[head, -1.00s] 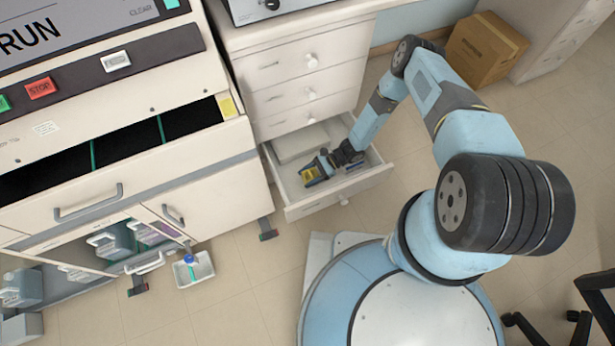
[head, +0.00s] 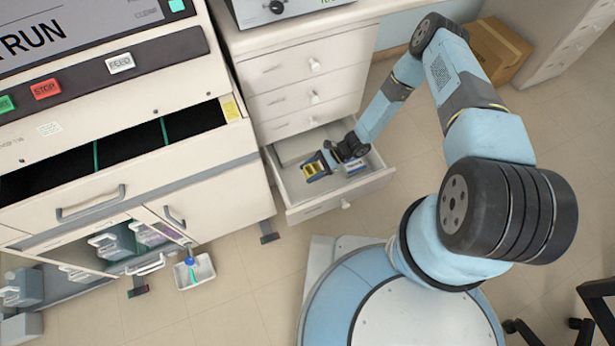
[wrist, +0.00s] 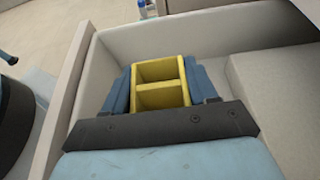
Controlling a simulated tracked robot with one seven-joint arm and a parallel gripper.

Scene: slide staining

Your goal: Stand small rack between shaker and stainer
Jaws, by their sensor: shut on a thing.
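The small rack is yellow with two open compartments, seen from above in the wrist view (wrist: 160,84). My gripper (wrist: 160,92) is shut on it, one blue finger on each side. In the head view the rack (head: 315,168) and my gripper (head: 318,163) are inside or just over the open drawer (head: 318,209); the exact height is unclear. The stainer (head: 215,181) is the large cream machine at left with a RUN screen. A device with a black knob, apparently the shaker (head: 300,8), stands on the counter at the top, mostly cut off.
A small blue-and-white box (head: 356,166) lies in the drawer beside my gripper. A white tray (head: 207,281) with a blue-capped bottle is on the floor. A cardboard box (head: 497,50) stands at the back right.

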